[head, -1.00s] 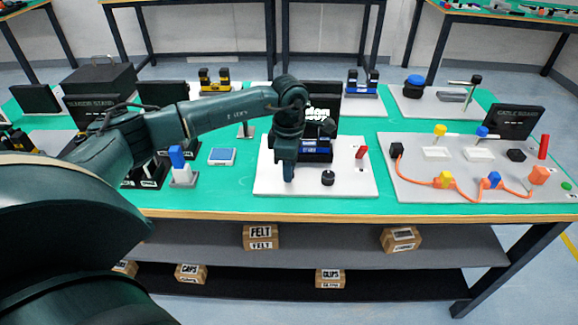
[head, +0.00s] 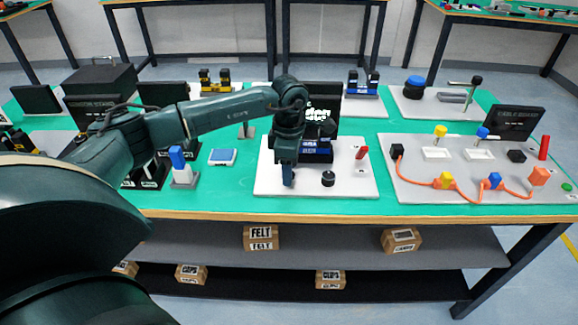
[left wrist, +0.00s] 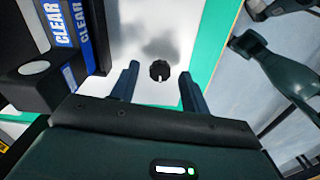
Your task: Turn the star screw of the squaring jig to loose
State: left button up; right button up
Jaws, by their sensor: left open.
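The star screw is a small black knob (head: 328,178) on the white base plate (head: 350,188) at the front middle of the table. In the left wrist view the knob (left wrist: 160,71) shows a pale notch on its near side. My left gripper (head: 288,182) is over the plate, to the left of the knob in the head view. In the left wrist view its two fingers (left wrist: 159,76) are spread and empty, with the knob between their tips in the picture. I cannot tell the height gap.
A dark block with blue labelled faces (head: 316,150) stands behind the knob, close to my gripper. A red peg (head: 361,153) is on the plate's right side. A cable board (head: 455,185) lies further right. A blue-topped post (head: 179,160) stands to the left.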

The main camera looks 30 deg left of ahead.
pick_arm(q)
notch_tip(320, 180, up, 13)
dwell(0.4)
dwell(0.4)
